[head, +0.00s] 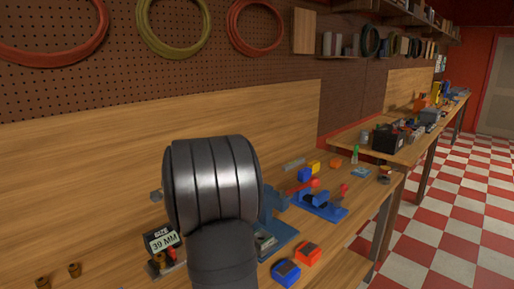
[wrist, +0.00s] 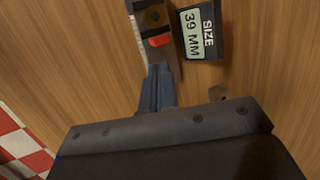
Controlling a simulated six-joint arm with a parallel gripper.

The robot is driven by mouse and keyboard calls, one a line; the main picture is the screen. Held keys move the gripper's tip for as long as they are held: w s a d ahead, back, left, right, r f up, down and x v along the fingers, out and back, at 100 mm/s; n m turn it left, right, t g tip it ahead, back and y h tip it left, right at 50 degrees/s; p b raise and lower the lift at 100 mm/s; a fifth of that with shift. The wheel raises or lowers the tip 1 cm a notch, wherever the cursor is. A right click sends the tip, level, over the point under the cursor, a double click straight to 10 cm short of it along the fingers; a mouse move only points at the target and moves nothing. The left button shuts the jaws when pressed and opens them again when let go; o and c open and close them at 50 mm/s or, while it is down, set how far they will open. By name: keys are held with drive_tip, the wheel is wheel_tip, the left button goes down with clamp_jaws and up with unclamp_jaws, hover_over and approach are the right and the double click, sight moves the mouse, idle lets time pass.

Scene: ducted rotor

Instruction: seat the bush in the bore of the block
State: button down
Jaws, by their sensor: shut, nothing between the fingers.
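My gripper (wrist: 157,75) shows in the wrist view with its blue-grey fingers together and nothing between them. Its tips are close to a dark block (wrist: 139,7) with a round, brass-brown opening at the top edge of that view. I cannot tell whether a bush sits in that opening. In the head view, a brass-coloured round part (head: 158,261) shows at the same place, partly hidden by my arm. My gripper is hidden behind my arm there.
A display reading "SIZE 39 MM" (wrist: 202,34) stands beside the block, with a red part (wrist: 159,41) near my fingertips. Blue (head: 286,273) and orange (head: 308,253) boxes and a blue tool (head: 320,203) occupy the bench's right.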

drive_tip(key=shift+f, duration=0.1)
drive_tip(key=c, duration=1.3)
unclamp_jaws()
drive_tip(key=shift+a, duration=0.1)
drive_tip(key=shift+o, duration=1.3)
drive_tip(key=shift+s+a, duration=0.1)
drive_tip(key=shift+a, duration=0.1)
drive_tip(key=t+h, duration=0.2)
drive_tip(key=h, duration=0.6)
approach(169, 249)
drive_tip(key=x, duration=1.1)
drive_tip(key=shift+d+f, duration=0.1)
drive_tip(key=shift+f, duration=0.1)
